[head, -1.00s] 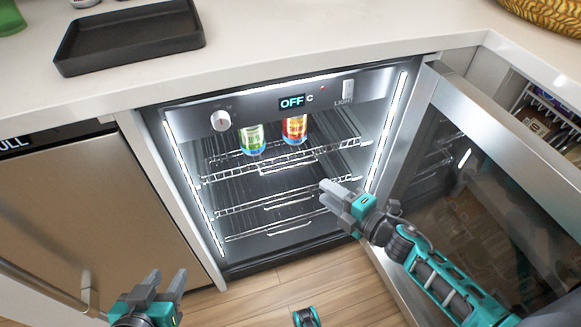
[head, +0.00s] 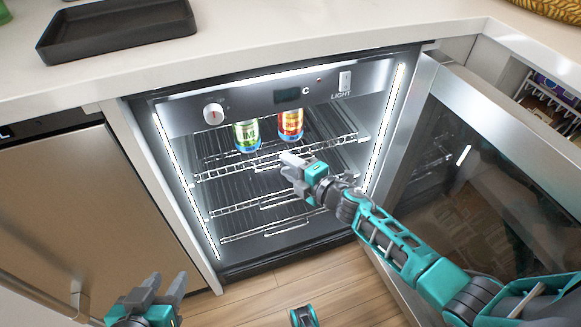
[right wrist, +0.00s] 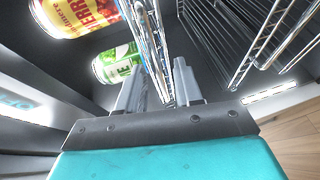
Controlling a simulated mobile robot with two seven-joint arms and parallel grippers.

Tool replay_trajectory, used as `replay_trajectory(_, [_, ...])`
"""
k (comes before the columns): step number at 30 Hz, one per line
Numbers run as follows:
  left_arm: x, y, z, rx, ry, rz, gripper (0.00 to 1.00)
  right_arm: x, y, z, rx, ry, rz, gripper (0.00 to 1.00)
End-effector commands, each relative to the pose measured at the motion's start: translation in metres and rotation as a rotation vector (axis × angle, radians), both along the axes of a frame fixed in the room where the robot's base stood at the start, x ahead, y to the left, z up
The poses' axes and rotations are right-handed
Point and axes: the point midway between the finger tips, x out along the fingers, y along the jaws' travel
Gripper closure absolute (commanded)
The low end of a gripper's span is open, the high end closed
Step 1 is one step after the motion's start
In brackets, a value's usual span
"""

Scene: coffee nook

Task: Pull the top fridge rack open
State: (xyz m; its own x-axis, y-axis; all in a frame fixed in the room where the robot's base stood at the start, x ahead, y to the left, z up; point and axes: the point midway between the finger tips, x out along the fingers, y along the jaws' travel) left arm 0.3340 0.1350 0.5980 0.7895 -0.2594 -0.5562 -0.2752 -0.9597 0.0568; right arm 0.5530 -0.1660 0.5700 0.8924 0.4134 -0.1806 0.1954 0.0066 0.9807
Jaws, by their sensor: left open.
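The top fridge rack (head: 225,172) is a wire shelf inside the open fridge, with a green can (head: 247,136) and a red-and-yellow can (head: 290,125) standing on it. My right gripper (head: 288,165) is at the rack's front edge, right of its middle. In the right wrist view the gripper's fingers (right wrist: 157,90) are apart, with the rack's front wires (right wrist: 153,50) running between them. I cannot tell whether they touch. My left gripper (head: 165,285) is open and empty, low at the left, away from the fridge.
The fridge door (head: 480,190) stands open at the right, behind my right arm. Lower wire racks (head: 245,230) sit beneath the top one. A black tray (head: 115,30) lies on the counter (head: 250,40). The wood floor (head: 290,285) before the fridge is mostly clear.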

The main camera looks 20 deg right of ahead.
Motion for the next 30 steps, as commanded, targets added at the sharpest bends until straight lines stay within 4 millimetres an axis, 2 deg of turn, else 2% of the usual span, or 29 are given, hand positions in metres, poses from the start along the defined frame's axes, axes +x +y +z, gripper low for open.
replay_trajectory(4, [0.0004,0.0,0.0005,-0.001,-0.002,0.0,0.57,-0.0001,0.0001,0.0002,0.0,0.0,0.0,0.66])
replay_trajectory(15, [0.0016,0.0017,0.0009,0.002,-0.005,0.003,0.57,-0.0003,-0.0003,0.0002,0.0,0.0,0.0,1.0])
replay_trajectory(30, [0.0018,0.0026,0.0005,0.003,-0.006,0.005,0.57,-0.0004,-0.0004,0.0001,0.0,0.0,0.0,1.0])
